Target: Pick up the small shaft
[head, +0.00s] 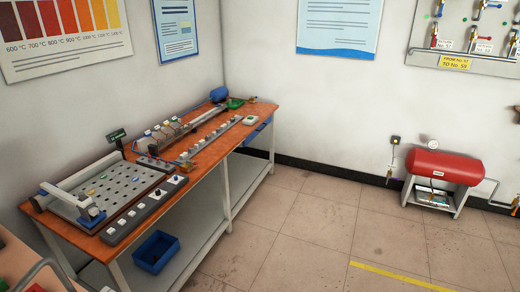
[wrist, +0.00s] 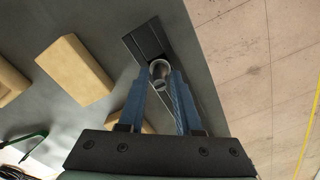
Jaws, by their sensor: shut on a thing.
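In the wrist view my gripper (wrist: 160,80) has its two blue fingers closed on a small grey metal cylinder, the small shaft (wrist: 159,70). Its round end shows between the fingertips. A dark rectangular block (wrist: 148,42) lies just beyond the shaft; I cannot tell whether the two touch. The lower part of the shaft is partly hidden by the fingers. Neither the gripper nor the shaft can be made out in the head view.
Tan blocks (wrist: 75,68) lie on a grey surface (wrist: 30,105) left of the gripper, with a green item (wrist: 28,138) below them. Bare floor (wrist: 275,70) is at right. In the head view, an orange workbench (head: 205,158) lines the wall and a red tank (head: 443,167) stands far right.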

